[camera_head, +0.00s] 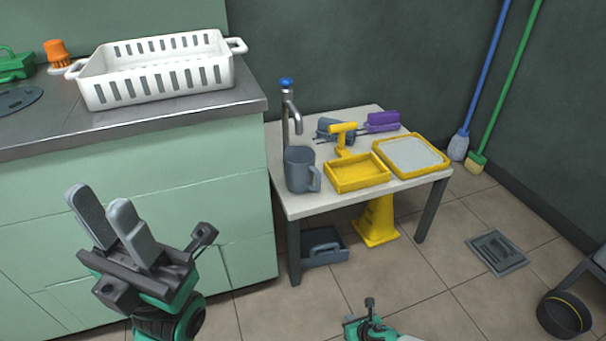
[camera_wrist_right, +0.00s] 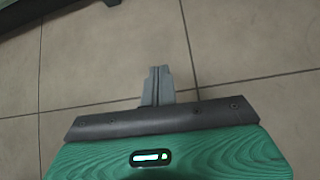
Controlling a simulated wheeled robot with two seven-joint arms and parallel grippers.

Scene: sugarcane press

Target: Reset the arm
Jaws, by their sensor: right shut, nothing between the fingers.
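My left gripper (camera_head: 99,197) is raised at the lower left of the head view, in front of the green cabinet. Its two grey fingers stand apart with nothing between them, so it is open. My right gripper (camera_wrist_right: 158,72) shows in the right wrist view with its grey fingers together and empty, above the tiled floor. In the head view only a small green and dark part of my right arm shows at the bottom edge; its fingers cannot be made out there.
A low table (camera_head: 300,205) holds a grey mug (camera_head: 299,170), a tap (camera_head: 291,115), a yellow tray (camera_head: 357,174), a yellow-rimmed tray (camera_head: 440,168) and tools. A white basket (camera_head: 160,75) stands on the counter (camera_head: 30,135). The floor front right has a drain (camera_head: 497,252).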

